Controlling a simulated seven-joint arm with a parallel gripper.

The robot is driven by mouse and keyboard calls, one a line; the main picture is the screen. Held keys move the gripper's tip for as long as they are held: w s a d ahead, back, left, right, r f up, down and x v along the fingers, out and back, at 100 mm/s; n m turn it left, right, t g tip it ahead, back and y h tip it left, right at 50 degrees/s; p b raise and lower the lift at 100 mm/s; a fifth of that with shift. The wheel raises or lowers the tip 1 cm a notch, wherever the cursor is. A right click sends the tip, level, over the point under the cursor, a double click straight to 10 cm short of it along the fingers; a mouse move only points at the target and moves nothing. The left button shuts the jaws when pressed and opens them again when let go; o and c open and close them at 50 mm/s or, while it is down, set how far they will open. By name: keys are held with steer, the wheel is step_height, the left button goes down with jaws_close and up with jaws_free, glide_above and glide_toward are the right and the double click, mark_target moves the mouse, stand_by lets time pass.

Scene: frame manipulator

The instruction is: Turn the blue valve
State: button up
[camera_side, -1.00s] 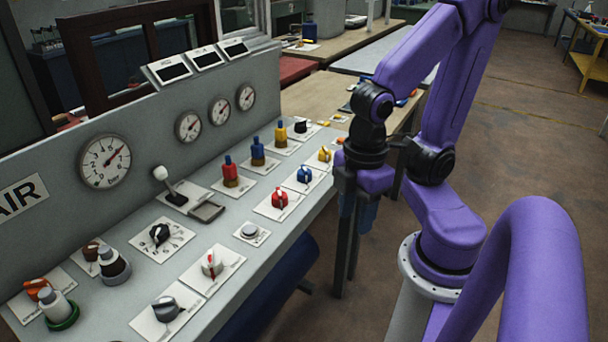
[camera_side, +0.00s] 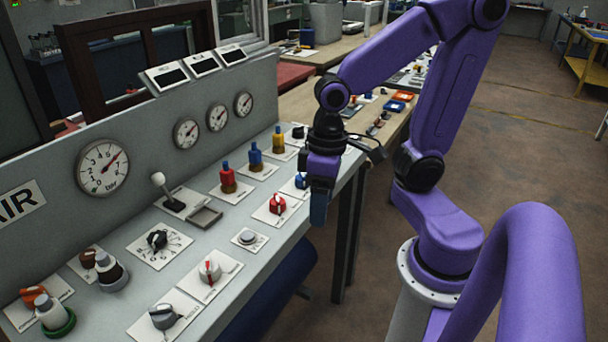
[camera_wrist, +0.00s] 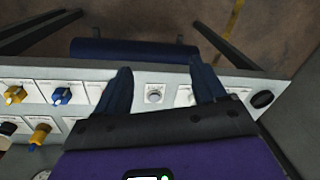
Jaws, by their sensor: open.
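The small blue valve (camera_side: 301,181) sits on a white plate near the panel's front edge, partly hidden by my gripper (camera_side: 318,208) in the side view. In the wrist view the blue valve (camera_wrist: 61,95) shows whole, left of my gripper (camera_wrist: 165,85) and outside its fingers. My gripper is open and empty, pointing down near the panel's front edge. Between its fingers in the wrist view is a round grey button (camera_wrist: 154,95), with nothing gripped. A taller blue-topped fitting (camera_side: 256,157) stands farther back on the panel.
A red valve (camera_side: 277,204) stands nearer the camera than the blue one. Tall red (camera_side: 228,178) and yellow (camera_side: 278,140) fittings stand behind. Open floor (camera_side: 500,150) lies right of the panel.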

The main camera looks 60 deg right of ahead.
steer(key=w+d+m, duration=0.4)
steer(key=w+m, duration=0.4)
steer(key=m, duration=0.4)
step_height(320, 180, up, 3)
steer(key=m+t+h, duration=0.1)
steer(key=m+t, duration=0.3)
steer(key=m, duration=2.4)
glide_above(304, 174)
steer(key=s, duration=0.7)
steer(key=x, duration=1.1)
steer(key=w+x, duration=0.1)
steer(key=x, duration=0.5)
steer(key=shift+w+f, duration=0.1)
steer(key=shift+f, duration=0.05)
steer(key=shift+t, duration=0.3)
steer(key=c, duration=1.1)
